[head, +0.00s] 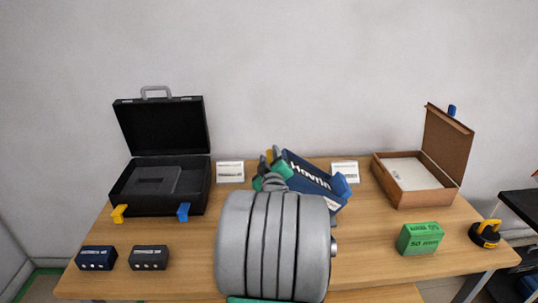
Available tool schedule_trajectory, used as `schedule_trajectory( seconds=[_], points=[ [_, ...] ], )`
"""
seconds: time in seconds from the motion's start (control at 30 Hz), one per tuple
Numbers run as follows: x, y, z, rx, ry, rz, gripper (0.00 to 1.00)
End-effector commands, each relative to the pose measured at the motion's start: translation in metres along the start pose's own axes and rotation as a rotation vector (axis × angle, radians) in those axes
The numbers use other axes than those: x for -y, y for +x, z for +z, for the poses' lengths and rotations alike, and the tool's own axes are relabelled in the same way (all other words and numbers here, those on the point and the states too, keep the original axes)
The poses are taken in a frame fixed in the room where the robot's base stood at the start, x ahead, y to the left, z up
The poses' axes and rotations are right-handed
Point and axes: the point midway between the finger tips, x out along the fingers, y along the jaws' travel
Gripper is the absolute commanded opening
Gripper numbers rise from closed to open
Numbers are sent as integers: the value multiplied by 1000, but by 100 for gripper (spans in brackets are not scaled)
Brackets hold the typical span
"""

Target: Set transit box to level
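No label reading transit box can be made out. A black hard case (160,127) stands open at the back left of the table, its lid raised and its dark lined tray showing. A yellow latch (118,213) and a blue latch (183,211) are at its front. A brown box (414,184) stands open at the back right, its lid tilted up and a pale inside showing. My gripper (269,164) is at the back middle, mostly hidden by my grey arm, beside a tilted blue object (308,175) with white lettering. Whether they touch is unclear.
Two small dark boxes, one blue (97,258) and one black (149,257), lie at the front left of the wooden table (190,235). A green box (420,238) and a yellow-black tape measure (485,234) are at the right. White cards (230,171) stand at the back.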

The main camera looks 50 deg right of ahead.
Motion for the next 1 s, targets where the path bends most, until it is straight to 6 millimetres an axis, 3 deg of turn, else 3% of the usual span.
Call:
schedule_trajectory(
  seconds=[0.3,0.77,1.0],
  points=[
    [0,7,0,0,0,0,38],
    [1,7,0,0,1,-1,0],
    [1,7,0,1,1,-2,0]
  ],
)
